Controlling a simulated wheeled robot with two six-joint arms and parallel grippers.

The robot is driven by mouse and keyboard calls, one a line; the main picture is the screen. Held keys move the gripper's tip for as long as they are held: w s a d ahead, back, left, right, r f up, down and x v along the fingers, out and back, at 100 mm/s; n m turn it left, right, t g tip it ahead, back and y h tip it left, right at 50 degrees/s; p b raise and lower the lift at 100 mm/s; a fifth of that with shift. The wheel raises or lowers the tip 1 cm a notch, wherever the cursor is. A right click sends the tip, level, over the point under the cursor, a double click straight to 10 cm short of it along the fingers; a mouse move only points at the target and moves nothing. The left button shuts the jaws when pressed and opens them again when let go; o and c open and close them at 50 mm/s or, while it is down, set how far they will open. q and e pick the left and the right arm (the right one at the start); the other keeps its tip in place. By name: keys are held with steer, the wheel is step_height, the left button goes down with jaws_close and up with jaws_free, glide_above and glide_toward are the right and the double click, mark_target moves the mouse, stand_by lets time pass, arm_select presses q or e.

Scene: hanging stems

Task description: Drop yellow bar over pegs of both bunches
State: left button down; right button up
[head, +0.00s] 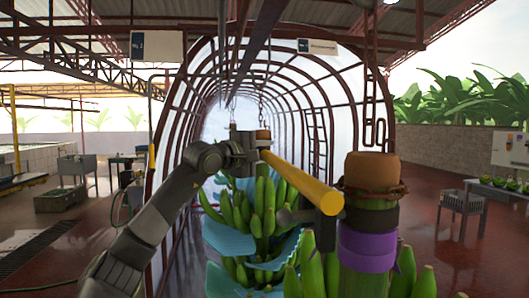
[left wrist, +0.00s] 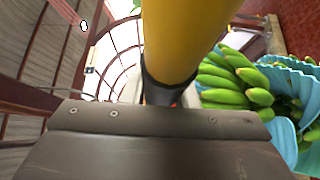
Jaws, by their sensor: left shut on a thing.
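The yellow bar (head: 300,182) is held in the air, slanting from the far bunch to the near bunch. My left gripper (head: 252,150) is shut on its far part, and the bar also shows large in the left wrist view (left wrist: 185,35). The bar's near end is just left of the near bunch's stem (head: 372,205), which has a brown top and purple band. The far bunch (head: 250,210) hangs behind, with green bananas and blue sheets. A dark grey part (head: 292,216) sits below the bar, left of the near stem; I cannot tell if it is a peg.
Chains and an overhead rail (head: 262,50) run above the bunches. An arched tunnel frame (head: 300,85) stands behind. A grey metal stand (head: 462,203) is on the red floor at right, beside a low wall (head: 445,148).

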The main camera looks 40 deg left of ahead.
arm_select(q)
steer(key=c, duration=1.1)
jaws_free()
steer(key=shift+o, duration=0.2)
steer(key=shift+s, duration=0.1)
steer(key=shift+f, duration=0.1)
steer(key=shift+s+a+f+b, duration=0.1)
steer(key=shift+s+b, duration=0.45)
steer(key=shift+b, duration=0.05)
steer(key=s+b, duration=1.4)
steer(key=s, duration=0.2)
steer(key=shift+s+r, duration=0.15)
steer(key=shift+r, duration=0.1)
steer(key=shift+a, duration=0.1)
